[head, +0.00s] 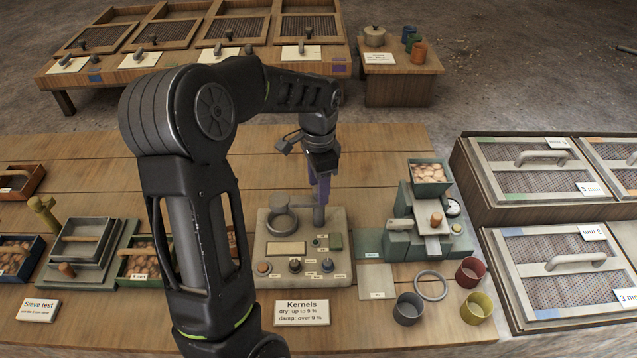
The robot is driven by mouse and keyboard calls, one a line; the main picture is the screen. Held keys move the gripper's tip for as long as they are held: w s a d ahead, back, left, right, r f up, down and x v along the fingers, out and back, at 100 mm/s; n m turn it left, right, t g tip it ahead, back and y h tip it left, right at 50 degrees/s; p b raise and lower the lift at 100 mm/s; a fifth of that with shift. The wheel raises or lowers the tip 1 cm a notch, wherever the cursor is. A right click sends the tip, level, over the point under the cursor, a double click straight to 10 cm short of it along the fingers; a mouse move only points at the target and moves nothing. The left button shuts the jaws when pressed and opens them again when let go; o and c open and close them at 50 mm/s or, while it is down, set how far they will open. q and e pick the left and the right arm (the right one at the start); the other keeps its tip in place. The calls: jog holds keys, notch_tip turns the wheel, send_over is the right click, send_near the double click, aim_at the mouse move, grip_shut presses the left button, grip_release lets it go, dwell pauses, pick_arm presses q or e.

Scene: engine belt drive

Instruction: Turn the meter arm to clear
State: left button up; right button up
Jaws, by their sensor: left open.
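The kernel meter (300,275) is a beige box in the middle of the table. My right gripper is out of view.
A Kernels card (302,313) stands in front of the meter. A green device (400,243) with a tray of kernels (430,172) is at its right. Cups (408,308) and a loose ring (431,286) lie front right. My left arm hides table left of the meter.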

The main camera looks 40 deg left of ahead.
pick_arm(q)
grip_shut()
dwell(0.5)
jog(key=shift+r, duration=0.1)
dwell(0.8)
